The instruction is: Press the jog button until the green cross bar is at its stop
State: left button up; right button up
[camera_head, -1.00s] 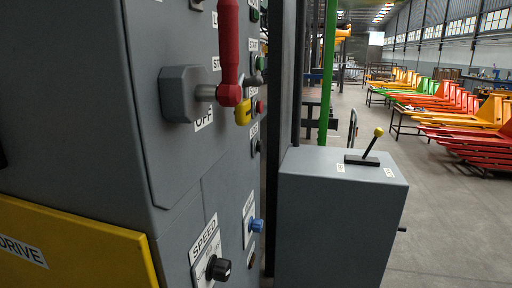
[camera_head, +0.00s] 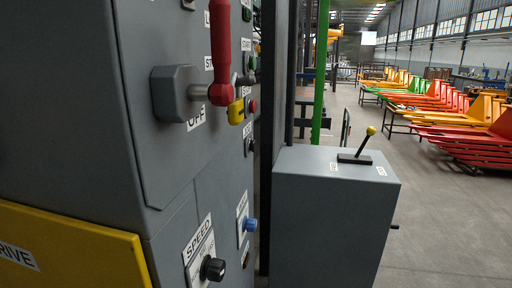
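A grey control cabinet fills the left of the head view, seen at a steep slant. A green upright post (camera_head: 321,72) stands behind the cabinet. I cannot make out a separate green cross bar or its stop. Neither of my grippers is in view.
A red lever (camera_head: 221,50) on a grey block (camera_head: 171,93) juts from the cabinet near OFF. Below are a black SPEED knob (camera_head: 212,268) and a blue knob (camera_head: 250,225). A grey pedestal (camera_head: 335,220) carries a yellow-tipped joystick (camera_head: 365,144).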

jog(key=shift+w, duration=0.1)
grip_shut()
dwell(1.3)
